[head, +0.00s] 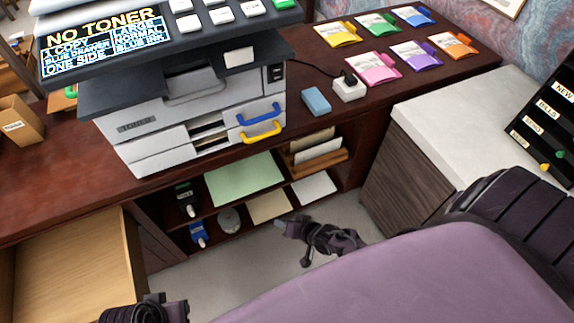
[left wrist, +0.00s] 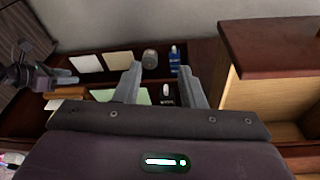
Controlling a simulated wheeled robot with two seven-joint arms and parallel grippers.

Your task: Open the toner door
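The copier (head: 150,133) stands on the desk at the upper left of the head view. Its screen (head: 105,40) reads NO TONER. A pale front panel with a grey handle (head: 195,87) sits below the top and looks shut; I cannot tell for sure that it is the toner door. Below it are drawers with a blue handle (head: 258,115) and a yellow handle (head: 259,132). My right gripper (head: 283,225) is low in front of the shelves, apart from the copier; its fingers are too small to read. My left gripper (left wrist: 160,68) is open and empty, facing the shelves.
A wooden drawer (head: 75,270) stands open at the lower left. Shelves hold paper, a black bottle (head: 185,198) and a blue bottle (head: 199,233). Several coloured packets, including a yellow one (head: 337,33), lie at the back right. A white-topped cabinet (head: 450,105) stands right.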

